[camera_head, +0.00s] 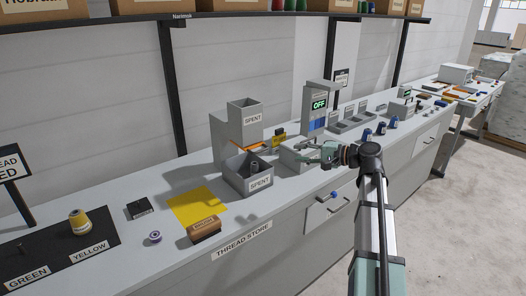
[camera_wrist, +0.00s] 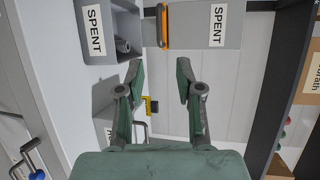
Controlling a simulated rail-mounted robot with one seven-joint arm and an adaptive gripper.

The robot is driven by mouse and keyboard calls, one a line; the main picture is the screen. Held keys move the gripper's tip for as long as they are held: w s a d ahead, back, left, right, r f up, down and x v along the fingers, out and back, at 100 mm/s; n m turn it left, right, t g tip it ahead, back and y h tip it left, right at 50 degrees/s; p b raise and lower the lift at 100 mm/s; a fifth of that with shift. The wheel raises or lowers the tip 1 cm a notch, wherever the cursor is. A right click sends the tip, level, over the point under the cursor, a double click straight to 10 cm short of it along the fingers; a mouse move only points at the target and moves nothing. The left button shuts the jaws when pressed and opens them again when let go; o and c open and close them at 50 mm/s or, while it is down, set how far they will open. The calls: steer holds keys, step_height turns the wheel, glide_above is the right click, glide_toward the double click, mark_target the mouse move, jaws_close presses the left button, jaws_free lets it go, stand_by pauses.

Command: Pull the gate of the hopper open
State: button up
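The grey hopper (camera_head: 242,120), labelled SPENT, stands at the back of the bench. Its orange gate (camera_head: 232,146) shows as a thin strip low on the hopper. In the wrist view the gate (camera_wrist: 164,26) is an orange bar beside the hopper's labelled wall (camera_wrist: 205,28), at the top, beyond my fingertips. A grey bin (camera_head: 240,180), also labelled SPENT, sits in front of and below the hopper; it also shows in the wrist view (camera_wrist: 112,55) with grey spools inside. My gripper (camera_head: 322,151) is to the right of the hopper. Its fingers (camera_wrist: 160,78) are apart, with nothing held.
A light grey box (camera_head: 294,156) stands between hopper and gripper. A yellow block (camera_head: 279,132) is right of the hopper. A grey unit reading OFF (camera_head: 317,105) stands behind.

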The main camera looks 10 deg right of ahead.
mark_target(262, 151)
steer(key=p+x, duration=0.3)
steer(key=x, duration=1.2)
steer(key=shift+w+a+f, duration=0.2)
steer(key=shift+a+f, duration=0.05)
steer(key=shift+a, duration=0.05)
jaws_close()
